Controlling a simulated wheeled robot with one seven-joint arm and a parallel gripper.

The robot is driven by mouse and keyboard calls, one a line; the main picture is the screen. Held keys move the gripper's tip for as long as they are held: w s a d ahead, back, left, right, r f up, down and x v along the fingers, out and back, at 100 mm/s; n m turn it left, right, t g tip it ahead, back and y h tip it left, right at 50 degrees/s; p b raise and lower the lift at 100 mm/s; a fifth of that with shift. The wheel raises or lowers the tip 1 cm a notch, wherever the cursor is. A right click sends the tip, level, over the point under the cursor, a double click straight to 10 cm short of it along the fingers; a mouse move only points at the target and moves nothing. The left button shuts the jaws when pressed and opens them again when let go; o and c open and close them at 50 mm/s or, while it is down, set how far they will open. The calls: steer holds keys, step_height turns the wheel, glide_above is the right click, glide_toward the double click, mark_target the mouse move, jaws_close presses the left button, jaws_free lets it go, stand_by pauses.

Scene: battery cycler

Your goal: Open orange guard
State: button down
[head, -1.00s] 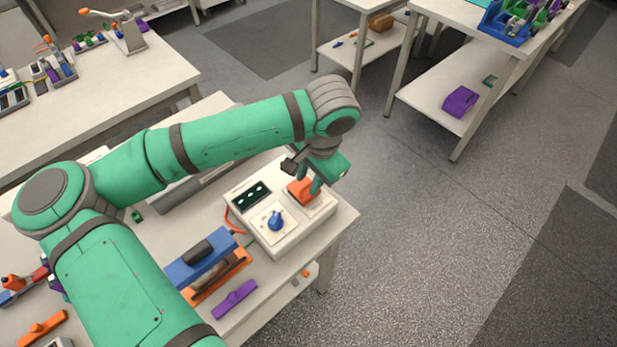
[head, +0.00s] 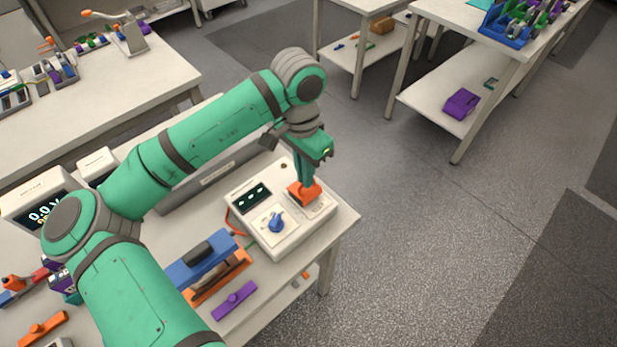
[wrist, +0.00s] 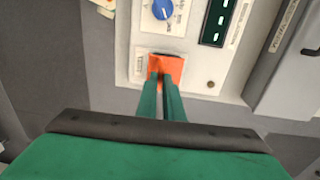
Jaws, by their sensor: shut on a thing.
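The orange guard (head: 312,193) sits on the right part of the white cycler box (head: 291,245). It also shows in the wrist view (wrist: 174,66), at the tips of the green fingers. My gripper (head: 303,183) points down from above, and its fingers are close together on the guard. In the wrist view my gripper (wrist: 162,78) covers part of the guard. The guard looks down over its spot on the panel; what lies under it is hidden. A blue knob (head: 276,222) and a dark display (head: 251,195) are on the same box.
A blue and orange holder (head: 203,262) and a purple piece (head: 234,299) lie left of the box. The bench's right edge is close beside the box, with open floor (head: 430,230) beyond. A long grey unit (head: 215,175) stands behind.

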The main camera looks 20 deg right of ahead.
steer(key=g, duration=0.1)
steer(key=w+g+h, duration=0.1)
steer(key=w+a+r+g, duration=0.1)
steer(key=shift+w+g, duration=0.25)
steer(key=shift+g, duration=0.05)
steer(key=shift+w+a+f+g+h, duration=0.1)
steer(key=shift+w+a+g+h, duration=0.3)
steer(key=shift+w+g, duration=0.55)
steer(key=shift+w+a+f+g+h, duration=0.15)
steer(key=shift+w+g+h, duration=0.4)
steer(key=shift+g, duration=0.7)
steer(key=shift+w+a+f+g+h, duration=0.1)
steer(key=shift+w+a+g+h, duration=0.25)
steer(key=shift+w+g, duration=0.65)
steer(key=shift+w+f+g+h, duration=0.25)
steer(key=shift+w+g+h, duration=0.05)
steer(key=shift+g, duration=0.4)
steer(key=shift+w+a+f+g, duration=0.1)
steer(key=shift+g, duration=0.2)
